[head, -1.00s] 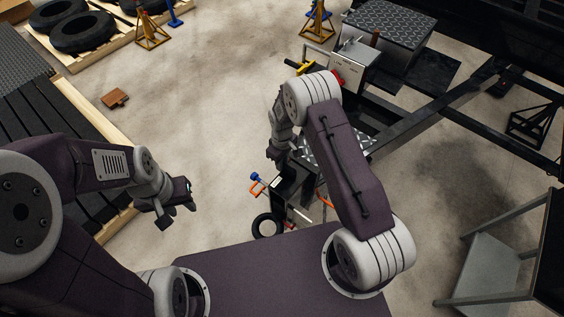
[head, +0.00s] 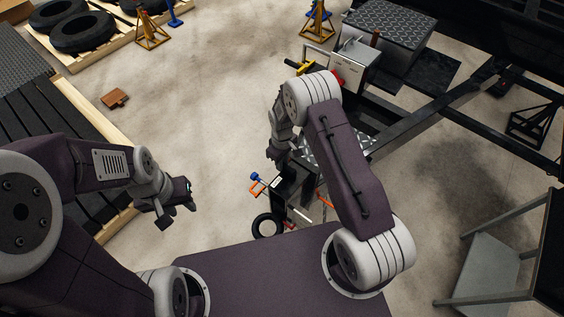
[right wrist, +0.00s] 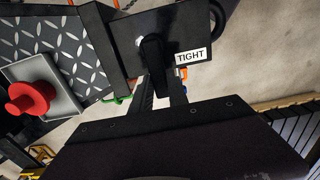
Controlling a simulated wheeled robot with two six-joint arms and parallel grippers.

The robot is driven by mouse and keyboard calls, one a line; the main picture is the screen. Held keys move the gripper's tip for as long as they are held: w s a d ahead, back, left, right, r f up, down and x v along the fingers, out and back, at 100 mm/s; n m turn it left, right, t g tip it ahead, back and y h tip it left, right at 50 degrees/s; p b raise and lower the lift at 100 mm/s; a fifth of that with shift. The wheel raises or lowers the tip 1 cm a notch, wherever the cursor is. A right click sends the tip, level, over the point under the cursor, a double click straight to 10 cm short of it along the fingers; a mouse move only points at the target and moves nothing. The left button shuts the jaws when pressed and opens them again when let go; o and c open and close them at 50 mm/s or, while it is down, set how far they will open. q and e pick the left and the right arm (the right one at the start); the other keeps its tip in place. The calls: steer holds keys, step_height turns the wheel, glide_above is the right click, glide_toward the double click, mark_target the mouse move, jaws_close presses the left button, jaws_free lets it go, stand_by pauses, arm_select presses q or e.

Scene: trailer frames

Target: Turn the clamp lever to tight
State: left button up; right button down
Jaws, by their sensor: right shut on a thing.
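In the right wrist view, my right gripper (right wrist: 162,88) is shut on the black clamp lever (right wrist: 153,56). The lever lies against a black plate (right wrist: 180,22), pointing down the picture. A white label reading TIGHT (right wrist: 190,57) is on the plate just right of the lever, apart from it. The lever's far end is hidden between the fingers. In the head view, my right gripper (head: 274,152) is at the trailer's front end, its fingertips mostly hidden by the wrist and the lever not discernible. My left gripper (head: 178,206) is open and empty over the floor.
A red knob (right wrist: 30,98) on a grey plate is left of the lever, beside tread plate (right wrist: 45,40). The trailer frame (head: 430,115) extends right. A pallet with tyres (head: 85,32), jack stands (head: 152,30) and a metal stand (head: 490,270) surround open concrete floor (head: 210,110).

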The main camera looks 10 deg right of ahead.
steer(key=n, duration=0.2)
steer(key=s+a+n+b, duration=0.1)
steer(key=shift+n, duration=0.4)
steer(key=n, duration=0.1)
steer(key=s+n, duration=0.1)
steer(key=n, duration=0.1)
steer(key=s+n, duration=0.1)
steer(key=n, duration=0.1)
steer(key=shift+s+a, duration=0.1)
steer(key=shift+a, duration=0.3)
steer(key=n, duration=0.1)
steer(key=s+n, duration=0.1)
steer(key=n, duration=0.1)
steer(key=s+n, duration=0.1)
steer(key=n, duration=0.1)
steer(key=shift+d+r+b, duration=0.1)
steer(key=shift+b, duration=0.25)
steer(key=shift+s+d+n, duration=0.2)
steer(key=shift+s+n, duration=0.15)
steer(key=shift+n, duration=0.65)
steer(key=shift+s+d+n, duration=0.2)
steer(key=shift+s+n, duration=0.15)
steer(key=shift+n, duration=0.65)
steer(key=c, duration=1.3)
jaws_free()
steer(key=shift+s, duration=0.1)
